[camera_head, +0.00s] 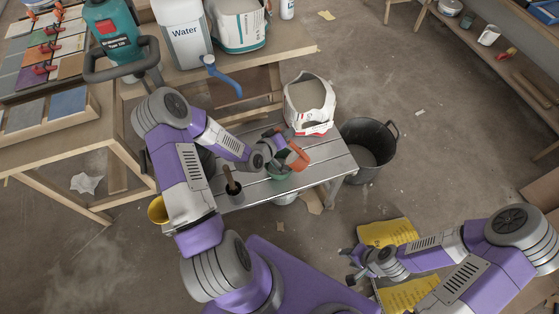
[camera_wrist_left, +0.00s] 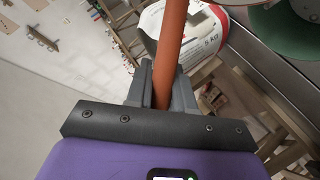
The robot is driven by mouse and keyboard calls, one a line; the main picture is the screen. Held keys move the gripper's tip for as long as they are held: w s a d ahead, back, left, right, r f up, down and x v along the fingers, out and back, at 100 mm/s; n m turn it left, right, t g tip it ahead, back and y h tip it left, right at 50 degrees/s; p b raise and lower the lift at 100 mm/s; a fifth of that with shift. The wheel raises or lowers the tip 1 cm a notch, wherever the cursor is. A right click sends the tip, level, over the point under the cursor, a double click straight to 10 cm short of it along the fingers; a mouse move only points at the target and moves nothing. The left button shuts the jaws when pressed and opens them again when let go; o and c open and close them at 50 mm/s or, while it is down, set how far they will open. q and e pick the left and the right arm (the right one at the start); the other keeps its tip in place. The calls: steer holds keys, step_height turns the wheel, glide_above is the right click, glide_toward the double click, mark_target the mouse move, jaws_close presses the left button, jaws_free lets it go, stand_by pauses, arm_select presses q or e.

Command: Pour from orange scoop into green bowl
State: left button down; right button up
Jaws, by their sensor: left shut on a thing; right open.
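My left gripper (camera_head: 279,148) is shut on the handle of the orange scoop (camera_head: 297,157). In the left wrist view the orange handle (camera_wrist_left: 172,40) runs up between its fingers (camera_wrist_left: 160,88). The scoop's head is above the right part of the green bowl (camera_head: 278,173), which sits on the slatted metal bench. The bowl also shows at the top right of the left wrist view (camera_wrist_left: 288,32). The scoop hides part of the bowl, and I cannot tell what either holds. My right gripper (camera_head: 349,266) is open and empty, low on the right.
The slatted bench (camera_head: 325,160) also carries an open white bag (camera_head: 308,100) and a dark pot with a handled tool (camera_head: 233,188). A black bucket (camera_head: 367,150) stands at the bench's right. A wooden worktable (camera_head: 135,110) with a water container (camera_head: 183,32) stands behind.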

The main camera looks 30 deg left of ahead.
arm_select(q)
steer(key=shift+a+f+n, duration=0.3)
steer(key=shift+a+f, duration=0.1)
steer(key=shift+a, duration=0.1)
steer(key=shift+a+f+n+h+b, duration=0.25)
steer(key=shift+a+n+h+b, duration=0.25)
steer(key=shift+a, duration=0.45)
stand_by(0.6)
steer(key=shift+s+a+r+h+p, duration=0.1)
steer(key=shift+a+r+h+p, duration=0.05)
steer(key=shift+r+h+p, duration=0.15)
steer(key=shift+a+r+n+t+p, duration=0.3)
steer(key=shift+a+r+n+p, duration=0.35)
steer(key=shift+a+r, duration=0.15)
steer(key=shift+a+h, duration=0.2)
steer(key=shift+h, duration=0.2)
steer(key=shift+a+f, duration=0.15)
steer(key=shift+a, duration=0.15)
steer(key=shift+s+a+f+n+h+b, duration=0.1)
steer(key=shift+a+f+n+h+b, duration=0.1)
steer(key=shift+a+n+b, duration=0.25)
steer(key=shift+s+a+f+n+h+b, duration=0.1)
steer(key=shift+a+f+n+b, duration=0.1)
steer(key=shift+a, duration=0.45)
steer(key=shift+a+f+n+t+h+b, duration=0.3)
steer(key=shift+a+f+n+t+b, duration=0.1)
steer(key=shift+a+f+n+b, duration=0.2)
stand_by(0.6)
